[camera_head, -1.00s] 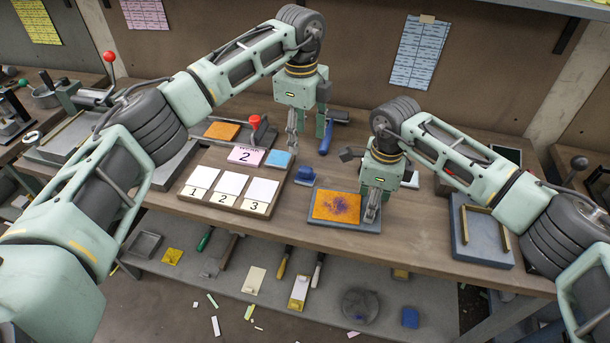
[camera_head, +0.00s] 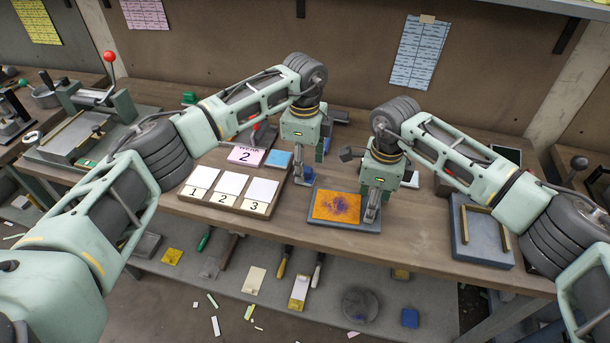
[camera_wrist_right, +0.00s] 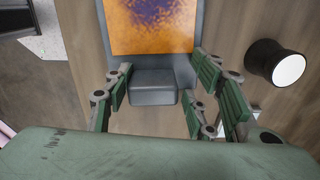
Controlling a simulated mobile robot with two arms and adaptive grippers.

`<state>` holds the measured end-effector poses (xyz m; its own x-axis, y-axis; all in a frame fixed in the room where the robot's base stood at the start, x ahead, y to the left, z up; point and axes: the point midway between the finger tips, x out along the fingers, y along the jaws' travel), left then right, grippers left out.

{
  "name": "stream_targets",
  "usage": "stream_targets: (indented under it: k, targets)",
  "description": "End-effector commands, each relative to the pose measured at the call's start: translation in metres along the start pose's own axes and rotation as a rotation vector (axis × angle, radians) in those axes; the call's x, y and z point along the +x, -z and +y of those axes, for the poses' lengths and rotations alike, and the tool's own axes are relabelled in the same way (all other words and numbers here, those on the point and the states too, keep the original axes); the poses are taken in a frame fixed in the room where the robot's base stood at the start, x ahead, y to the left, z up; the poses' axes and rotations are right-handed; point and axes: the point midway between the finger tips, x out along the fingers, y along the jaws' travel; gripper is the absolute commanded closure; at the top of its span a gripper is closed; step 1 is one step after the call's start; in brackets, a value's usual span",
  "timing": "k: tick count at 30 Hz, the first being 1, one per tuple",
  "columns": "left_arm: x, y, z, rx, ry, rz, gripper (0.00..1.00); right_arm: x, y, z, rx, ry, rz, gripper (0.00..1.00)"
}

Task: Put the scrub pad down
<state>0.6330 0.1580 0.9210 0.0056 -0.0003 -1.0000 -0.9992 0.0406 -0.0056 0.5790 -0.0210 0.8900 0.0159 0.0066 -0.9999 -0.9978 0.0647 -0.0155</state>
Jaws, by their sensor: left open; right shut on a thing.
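My right gripper (camera_head: 373,208) is shut on the grey plate's end block, which shows between the fingers in the right wrist view (camera_wrist_right: 153,88).
A grey tray with brass rails (camera_head: 480,238) stands at the right. The bench front between them is clear.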

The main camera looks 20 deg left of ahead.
Motion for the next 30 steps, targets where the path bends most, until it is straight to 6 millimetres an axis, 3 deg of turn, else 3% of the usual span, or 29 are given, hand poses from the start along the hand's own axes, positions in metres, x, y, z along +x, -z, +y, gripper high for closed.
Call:
stream_targets:
  k: [1,6,13,30]
  targets:
    - [0.012,0.002,0.001,0.0,-0.003,0.001,0.47,0.013,0.005,0.005,0.0,-0.016,0.016,0.82]
    - [0.033,0.002,0.001,0.001,-0.002,0.0,0.47,0.013,0.005,0.005,0.0,-0.016,0.016,0.82]
    - [0.035,0.001,0.0,0.001,0.0,0.0,0.47,0.013,0.005,0.005,0.0,-0.016,0.016,0.82]
    - [0.034,0.001,0.0,0.0,0.0,0.0,0.97,0.013,0.005,0.005,0.0,-0.016,0.016,0.82]
